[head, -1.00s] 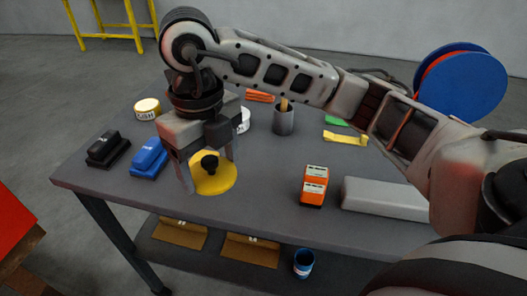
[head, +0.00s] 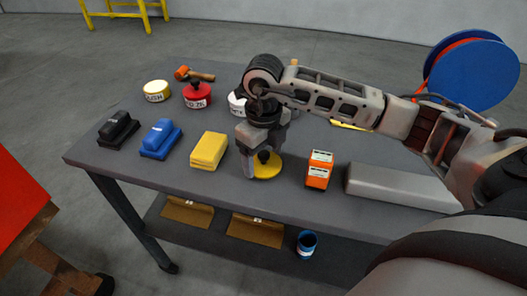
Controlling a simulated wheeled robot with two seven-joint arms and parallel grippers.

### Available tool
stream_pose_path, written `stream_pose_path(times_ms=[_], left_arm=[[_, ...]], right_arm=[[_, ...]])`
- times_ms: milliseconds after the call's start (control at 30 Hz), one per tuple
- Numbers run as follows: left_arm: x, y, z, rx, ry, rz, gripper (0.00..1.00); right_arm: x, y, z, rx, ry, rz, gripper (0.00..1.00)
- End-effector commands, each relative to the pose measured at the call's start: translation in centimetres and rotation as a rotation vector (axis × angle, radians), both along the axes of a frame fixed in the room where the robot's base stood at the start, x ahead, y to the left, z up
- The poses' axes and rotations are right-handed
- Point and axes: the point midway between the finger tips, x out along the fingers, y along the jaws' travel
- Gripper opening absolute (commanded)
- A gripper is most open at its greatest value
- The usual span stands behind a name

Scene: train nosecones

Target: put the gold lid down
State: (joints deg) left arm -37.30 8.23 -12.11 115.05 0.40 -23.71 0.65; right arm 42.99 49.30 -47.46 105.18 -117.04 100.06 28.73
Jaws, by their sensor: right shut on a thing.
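The gold lid (head: 269,170) is a round yellow disc with a black knob (head: 264,156) on top. It is at the front middle of the grey table (head: 235,190), between a yellow block and an orange box. It looks level and low; I cannot tell whether it touches the tabletop. My right gripper (head: 263,160) points down over the lid, shut on its knob, and its fingers hide part of the lid. My left gripper is not in view.
To the left are the yellow block (head: 209,150), a blue block (head: 160,138) and a black one (head: 118,130). The orange box (head: 319,169) and a long grey block (head: 400,187) are to the right. Red (head: 197,97), white (head: 236,102) and yellow-topped (head: 157,93) tins stand behind.

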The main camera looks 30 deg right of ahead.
Motion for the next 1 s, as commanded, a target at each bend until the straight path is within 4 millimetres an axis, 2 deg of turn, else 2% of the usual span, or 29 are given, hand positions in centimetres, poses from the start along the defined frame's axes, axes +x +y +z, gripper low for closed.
stream_pose_path(times_ms=[333,367,433,700,833,1000], left_arm=[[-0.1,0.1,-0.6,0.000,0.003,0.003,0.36],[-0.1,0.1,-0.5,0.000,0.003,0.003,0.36],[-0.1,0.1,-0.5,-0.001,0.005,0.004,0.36],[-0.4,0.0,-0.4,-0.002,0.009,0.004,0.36],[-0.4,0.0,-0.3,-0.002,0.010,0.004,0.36],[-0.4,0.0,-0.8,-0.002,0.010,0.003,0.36]], right_arm=[[0.0,0.0,-0.5,0.000,0.000,0.000,0.51],[0.0,0.0,-0.5,0.000,0.000,0.000,0.76],[0.0,0.0,-0.4,0.000,0.000,0.000,0.95],[0.0,0.0,-0.3,0.000,0.000,0.000,0.95],[0.1,0.0,0.4,0.001,-0.003,0.000,0.95],[0.1,0.0,3.3,0.001,-0.007,0.001,0.95]])
